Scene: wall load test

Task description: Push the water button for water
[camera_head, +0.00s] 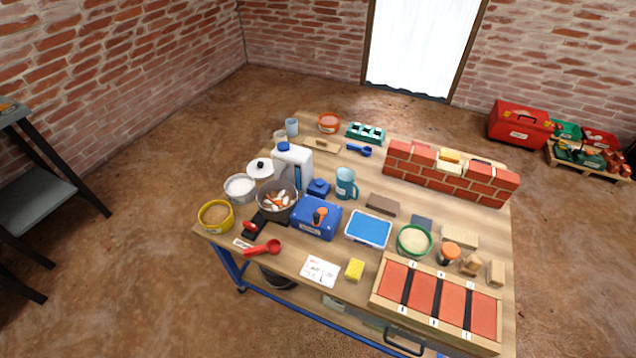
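A white dispenser-like unit (292,158) with a blue top and a dark blue front stands upright on the left half of the wooden table. It looks like the water dispenser, but its button is too small to make out. A blue mug (346,184) stands to its right, apart from it. Neither of my grippers is in view.
A pot (276,199) with pale and orange pieces stands in front of the white unit, and a blue box (317,217) stands front right of it. A brick wall piece (450,173) is at the back right. A red-panelled wooden tray (437,299) is at the front right.

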